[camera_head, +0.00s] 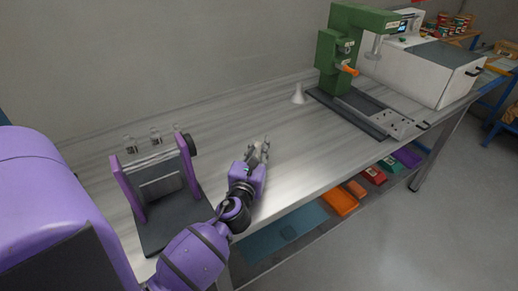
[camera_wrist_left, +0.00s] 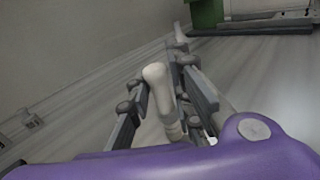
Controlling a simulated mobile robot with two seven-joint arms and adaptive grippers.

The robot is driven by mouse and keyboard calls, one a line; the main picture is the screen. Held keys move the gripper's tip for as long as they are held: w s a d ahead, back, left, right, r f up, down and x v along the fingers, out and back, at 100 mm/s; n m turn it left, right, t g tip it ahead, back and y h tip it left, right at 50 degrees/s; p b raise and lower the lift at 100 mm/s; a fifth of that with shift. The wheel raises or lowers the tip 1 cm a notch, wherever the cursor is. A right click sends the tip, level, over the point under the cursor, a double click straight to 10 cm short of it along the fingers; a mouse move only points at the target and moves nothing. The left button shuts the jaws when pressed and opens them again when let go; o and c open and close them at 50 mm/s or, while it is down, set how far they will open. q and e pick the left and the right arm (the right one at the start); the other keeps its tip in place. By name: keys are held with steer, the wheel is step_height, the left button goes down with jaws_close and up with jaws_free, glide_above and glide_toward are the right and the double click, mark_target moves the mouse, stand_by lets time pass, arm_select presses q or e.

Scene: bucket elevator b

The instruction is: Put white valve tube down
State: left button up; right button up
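My left gripper (camera_head: 258,152) is low over the metal workbench (camera_head: 300,140), right of the purple-framed stand. In the left wrist view its two fingers (camera_wrist_left: 165,95) are on either side of the white valve tube (camera_wrist_left: 158,82), a pale tube with a rounded end. The fingers look closed on it. The tube's lower part runs down toward the palm and is partly hidden. In the head view the tube is too small to tell clearly from the fingers. I cannot tell whether it touches the bench. My right gripper is not in view.
A purple-framed stand (camera_head: 160,180) with small clear vials (camera_head: 156,135) is at left. A white funnel-shaped piece (camera_head: 299,94) stands near a green press (camera_head: 340,50). A white machine (camera_head: 425,70) is at right. Bench between stand and press is mostly clear. Coloured bins (camera_head: 340,201) lie below.

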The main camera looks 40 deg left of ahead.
arm_select(q)
steer(key=shift+o, duration=1.1)
steer(key=shift+r, duration=0.2)
steer(key=b+v, duration=0.1)
steer(key=v, duration=1)
steer(key=shift+s+f, duration=0.15)
steer(key=shift+f, duration=0.05)
steer(key=shift+s+d, duration=0.15)
steer(key=shift+s, duration=0.2)
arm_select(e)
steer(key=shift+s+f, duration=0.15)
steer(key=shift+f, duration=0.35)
